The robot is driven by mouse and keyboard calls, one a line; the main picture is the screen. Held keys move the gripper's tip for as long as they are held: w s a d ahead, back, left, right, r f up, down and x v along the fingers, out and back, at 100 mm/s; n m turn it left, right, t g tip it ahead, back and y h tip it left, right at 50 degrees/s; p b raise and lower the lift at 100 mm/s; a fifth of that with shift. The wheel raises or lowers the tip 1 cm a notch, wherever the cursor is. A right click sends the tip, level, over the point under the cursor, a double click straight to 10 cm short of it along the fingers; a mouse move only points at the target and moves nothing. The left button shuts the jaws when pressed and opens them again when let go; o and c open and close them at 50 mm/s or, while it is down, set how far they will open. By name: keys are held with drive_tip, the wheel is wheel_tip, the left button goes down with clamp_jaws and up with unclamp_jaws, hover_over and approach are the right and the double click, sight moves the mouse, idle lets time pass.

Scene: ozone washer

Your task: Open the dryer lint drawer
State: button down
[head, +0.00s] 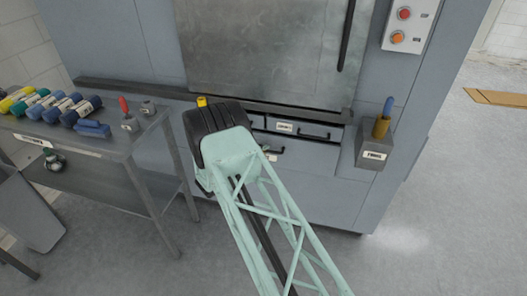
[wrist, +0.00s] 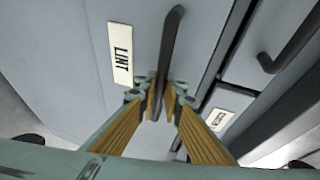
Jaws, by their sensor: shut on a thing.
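I cannot tell whether the drawer front stands out from the machine.
Another drawer with a black handle (head: 314,134) is close by, above right. A grey holder (head: 374,151) with a blue-and-yellow tool juts out at right. The floor in front is clear.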

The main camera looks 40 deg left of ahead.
drive_tip(key=shift+s, duration=0.15)
drive_tip(key=s+d+p, duration=0.2)
drive_tip(key=s+d, duration=0.3)
drive_tip(key=s, duration=0.7)
drive_tip(key=s+d+p, duration=0.3)
drive_tip(key=s+d, duration=0.3)
drive_tip(key=s, duration=0.6)
drive_tip(key=shift+s+p, duration=0.25)
drive_tip(key=shift+p, duration=0.1)
drive_tip(key=c, duration=2.7)
unclamp_jaws()
drive_tip(key=shift+c, duration=0.2)
drive_tip(key=shift+s, duration=0.15)
drive_tip(key=s+r, duration=0.2)
drive_tip(key=s, duration=0.9)
drive_tip(key=shift+s+d, duration=0.15)
drive_tip(key=shift+s, duration=0.1)
drive_tip(key=shift+r, duration=0.15)
